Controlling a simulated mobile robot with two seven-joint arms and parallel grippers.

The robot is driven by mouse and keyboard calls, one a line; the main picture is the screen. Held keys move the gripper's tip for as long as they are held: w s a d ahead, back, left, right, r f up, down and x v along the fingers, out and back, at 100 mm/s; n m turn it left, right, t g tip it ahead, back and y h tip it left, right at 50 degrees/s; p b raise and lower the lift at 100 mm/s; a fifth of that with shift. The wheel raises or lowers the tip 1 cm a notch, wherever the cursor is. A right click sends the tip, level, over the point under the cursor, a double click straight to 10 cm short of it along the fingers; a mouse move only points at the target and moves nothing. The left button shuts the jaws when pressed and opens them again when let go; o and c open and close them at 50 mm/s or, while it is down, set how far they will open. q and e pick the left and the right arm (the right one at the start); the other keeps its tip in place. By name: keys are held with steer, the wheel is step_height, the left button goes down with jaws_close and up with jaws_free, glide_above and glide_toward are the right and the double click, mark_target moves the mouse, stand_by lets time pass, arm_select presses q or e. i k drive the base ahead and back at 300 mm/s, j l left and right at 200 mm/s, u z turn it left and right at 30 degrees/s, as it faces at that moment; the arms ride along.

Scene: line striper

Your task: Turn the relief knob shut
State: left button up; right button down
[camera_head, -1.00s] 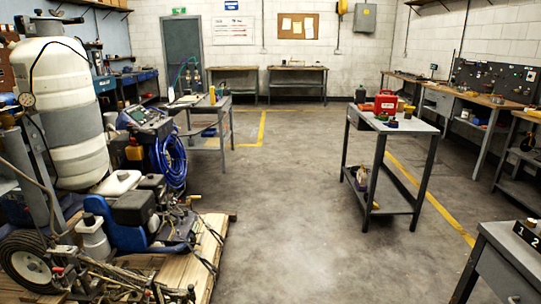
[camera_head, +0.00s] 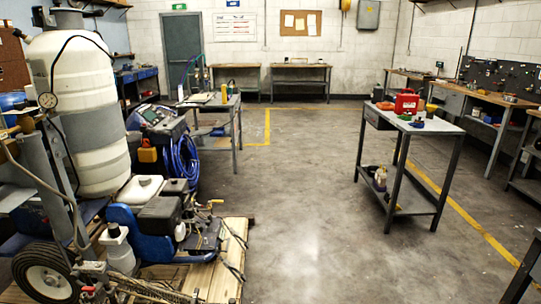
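The line striper (camera_head: 145,225) stands on a wooden pallet (camera_head: 232,255) at the left, with a tall white tank (camera_head: 78,70), a black engine block and a blue frame. A round pressure gauge (camera_head: 47,100) sits on the tank's left side. Brass-coloured fittings (camera_head: 25,122) show just below the gauge. I cannot tell which part is the relief knob; it is too small to make out or hidden. Neither of my grippers is in view.
A grey cart (camera_head: 440,125) with a red case (camera_head: 406,103) stands at the right. Workbenches (camera_head: 470,95) line the right wall. A grey table (camera_head: 222,104) stands behind the striper. The middle floor (camera_head: 310,200) is clear.

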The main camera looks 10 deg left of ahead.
mark_target(17, 33)
steer(key=i+j, duration=0.1)
steer(key=j, duration=2.05)
steer(key=i+j, duration=0.15)
steer(key=j, duration=0.95)
